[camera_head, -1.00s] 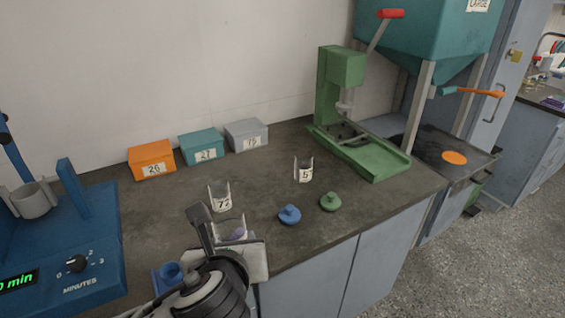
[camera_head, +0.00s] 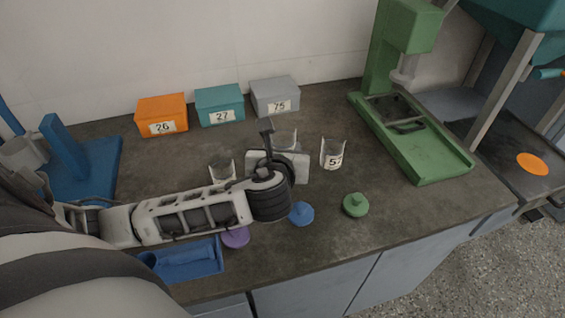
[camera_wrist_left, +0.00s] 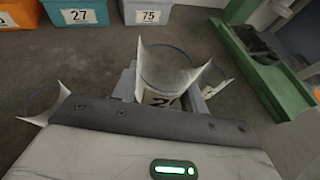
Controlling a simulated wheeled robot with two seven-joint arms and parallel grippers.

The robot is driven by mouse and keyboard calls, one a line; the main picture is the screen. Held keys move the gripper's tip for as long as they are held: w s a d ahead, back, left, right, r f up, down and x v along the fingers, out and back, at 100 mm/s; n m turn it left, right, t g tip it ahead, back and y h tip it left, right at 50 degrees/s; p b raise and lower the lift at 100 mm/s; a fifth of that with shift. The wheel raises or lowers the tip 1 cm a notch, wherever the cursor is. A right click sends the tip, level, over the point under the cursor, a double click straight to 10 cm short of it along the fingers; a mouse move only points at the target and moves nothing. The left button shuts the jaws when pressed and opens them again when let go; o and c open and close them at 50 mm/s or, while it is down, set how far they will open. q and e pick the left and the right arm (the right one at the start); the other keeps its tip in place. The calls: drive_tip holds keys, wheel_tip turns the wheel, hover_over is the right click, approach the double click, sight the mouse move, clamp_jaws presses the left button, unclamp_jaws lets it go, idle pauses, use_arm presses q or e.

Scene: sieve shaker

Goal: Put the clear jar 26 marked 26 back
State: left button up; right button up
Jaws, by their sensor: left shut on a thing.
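My left gripper (camera_head: 278,150) is shut on a clear jar (camera_head: 286,137), over the bench behind the blue lid. The gripper partly covers the jar in the head view. In the left wrist view the clear jar (camera_wrist_left: 166,68) is upright between the fingers, with a white label starting with 2; the rest of the label is hidden. Whether its base touches the bench I cannot tell. An orange box (camera_head: 162,115) marked 26 stands at the back left, against the wall. My right gripper is not in view.
A clear jar (camera_head: 221,172) stands left of the gripper; another (camera_head: 333,153), its label starting with 5, stands right. Teal (camera_head: 220,104) and grey (camera_head: 275,96) boxes stand behind. Blue (camera_head: 301,214), green (camera_head: 355,205) and purple (camera_head: 235,238) lids and a blue tray (camera_head: 208,262) lie in front.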

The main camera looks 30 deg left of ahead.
use_arm(q)
drive_tip(key=w+f, duration=0.1)
drive_tip(key=a+f, duration=0.1)
drive_tip(key=f, duration=0.1)
drive_tip(key=w+a+f, duration=0.1)
drive_tip(key=shift+w+f+b, duration=0.15)
drive_tip(key=shift+w+b, duration=0.15)
drive_tip(key=shift+w, duration=0.05)
drive_tip(key=f, duration=0.3)
drive_tip(key=shift+w+a+f+b, duration=0.1)
drive_tip(key=shift+w+f+b, duration=0.1)
drive_tip(key=shift+f+b, duration=0.1)
drive_tip(key=o, duration=1.1)
drive_tip(key=shift+c, duration=0.2)
drive_tip(key=shift+s, duration=0.1)
drive_tip(key=p+v, duration=0.1)
drive_tip(key=v, duration=1.1)
drive_tip(key=shift+r, duration=0.15)
